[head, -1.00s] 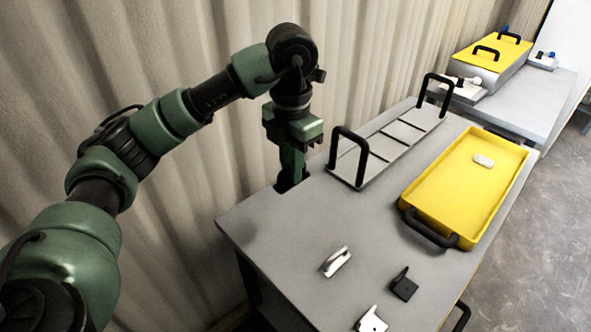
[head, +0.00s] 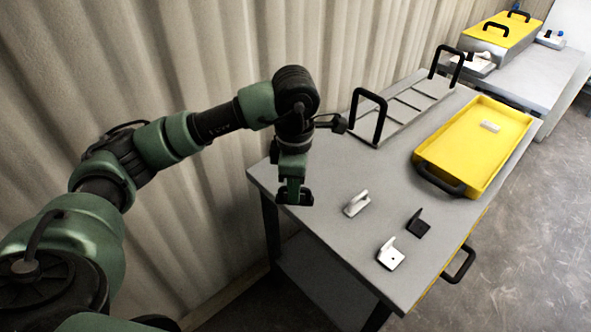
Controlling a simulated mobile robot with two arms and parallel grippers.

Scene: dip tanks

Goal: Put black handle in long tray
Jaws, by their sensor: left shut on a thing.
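My left gripper (head: 294,194) points down over the near left end of the grey table. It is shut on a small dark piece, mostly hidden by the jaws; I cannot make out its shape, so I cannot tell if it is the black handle. A long, shallow grey tray (head: 405,116) with cross dividers and a tall black handle at each end lies at the table's back, up and right of the gripper. No loose piece shows in it. My right gripper is not in view.
A silver handle (head: 356,203), a black bracket (head: 417,223) and a white bracket (head: 390,254) lie on the table (head: 330,172). A yellow tray (head: 462,142) holds a white piece (head: 489,126). A second table (head: 540,80) bears a yellow-topped box (head: 500,38). A curtain stands behind.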

